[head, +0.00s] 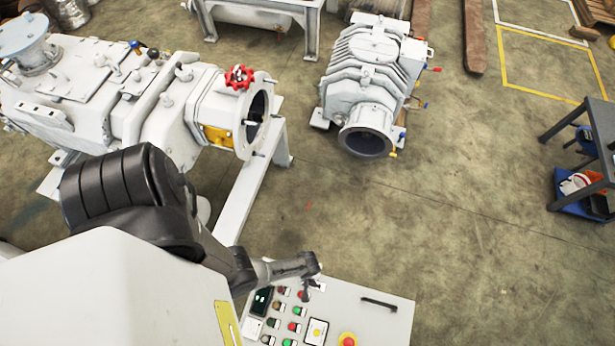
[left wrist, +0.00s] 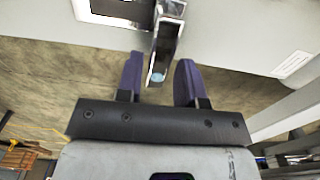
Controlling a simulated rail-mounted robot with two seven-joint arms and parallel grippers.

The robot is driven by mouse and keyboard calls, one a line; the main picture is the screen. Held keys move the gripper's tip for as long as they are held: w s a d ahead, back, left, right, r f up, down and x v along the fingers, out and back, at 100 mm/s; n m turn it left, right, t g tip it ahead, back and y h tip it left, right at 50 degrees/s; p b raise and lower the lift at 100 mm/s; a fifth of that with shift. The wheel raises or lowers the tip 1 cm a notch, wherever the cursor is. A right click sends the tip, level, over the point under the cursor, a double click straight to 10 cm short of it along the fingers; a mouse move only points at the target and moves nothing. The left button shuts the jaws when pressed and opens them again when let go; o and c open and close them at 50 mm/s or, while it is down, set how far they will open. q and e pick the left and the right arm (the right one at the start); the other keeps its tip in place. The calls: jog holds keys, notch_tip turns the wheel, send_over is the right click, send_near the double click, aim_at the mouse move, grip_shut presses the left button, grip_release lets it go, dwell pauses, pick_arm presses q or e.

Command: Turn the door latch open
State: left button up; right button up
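In the left wrist view, the door latch (left wrist: 168,38) is a narrow metal handle with a pale blue spot near its lower end. It sticks out from a light grey door face (left wrist: 225,38). My left gripper (left wrist: 159,72) has two purple fingers standing apart, one on each side of the latch's lower end. A narrow gap shows on both sides, so the fingers do not look closed on it. In the head view my dark left arm reaches to the control cabinet (head: 385,322); its fingers and the latch cannot be made out there. My right gripper is not in view.
The cabinet top carries several buttons, a red emergency stop (head: 347,340) and a black bar handle (head: 379,303). A large pump (head: 150,95) with a red handwheel (head: 239,76) stands left. Another pump (head: 370,75) stands at the back. Floor right of the cabinet is clear.

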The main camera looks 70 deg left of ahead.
pick_arm(q)
jog(key=shift+o, duration=1.2)
notch_tip(320, 180, up, 14)
jog(key=p, duration=0.7)
jog(key=shift+p, duration=0.3)
jog(key=shift+f, duration=0.1)
